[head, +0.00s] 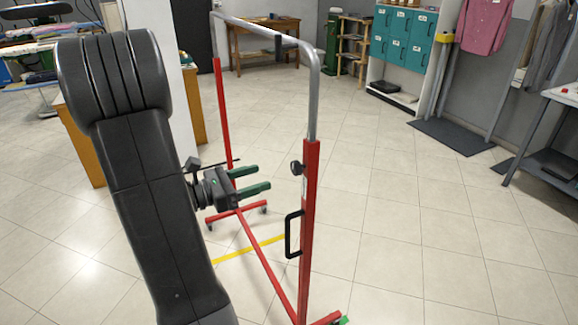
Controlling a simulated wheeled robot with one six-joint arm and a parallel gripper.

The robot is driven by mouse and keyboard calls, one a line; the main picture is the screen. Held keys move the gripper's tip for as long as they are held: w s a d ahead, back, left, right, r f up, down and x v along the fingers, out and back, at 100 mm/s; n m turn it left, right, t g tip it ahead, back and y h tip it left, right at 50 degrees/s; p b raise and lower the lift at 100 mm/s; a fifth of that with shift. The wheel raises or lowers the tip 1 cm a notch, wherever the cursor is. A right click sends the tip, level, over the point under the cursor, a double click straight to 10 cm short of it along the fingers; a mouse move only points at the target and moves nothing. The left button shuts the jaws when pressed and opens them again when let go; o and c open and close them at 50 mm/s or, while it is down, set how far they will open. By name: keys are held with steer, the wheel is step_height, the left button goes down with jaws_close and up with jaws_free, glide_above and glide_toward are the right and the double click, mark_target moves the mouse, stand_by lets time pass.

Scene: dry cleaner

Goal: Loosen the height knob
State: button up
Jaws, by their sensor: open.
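The height knob (297,168) is a small black knob on the left side of the near red upright (308,215) of a garment rack. It sits just below where the silver rail tube (313,95) enters the red post. My gripper (268,178) has green fingertips and points right towards the post. Its fingers are apart with nothing between them. In the picture they are a little left of the knob and slightly lower, with a gap between. The depth of that gap is hard to judge.
A black handle (292,234) is on the same post, below the knob. The rack's far red post (223,120) stands behind my gripper. A yellow line (240,252) crosses the floor. Tiled floor to the right is clear up to a shelf table (545,155).

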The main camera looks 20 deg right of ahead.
mark_target(293, 168)
steer(key=d, duration=0.3)
steer(key=d+p, duration=0.1)
steer(key=d, duration=0.5)
steer(key=shift+w+d, duration=0.35)
steer(key=shift+d, duration=0.05)
steer(key=c, duration=1)
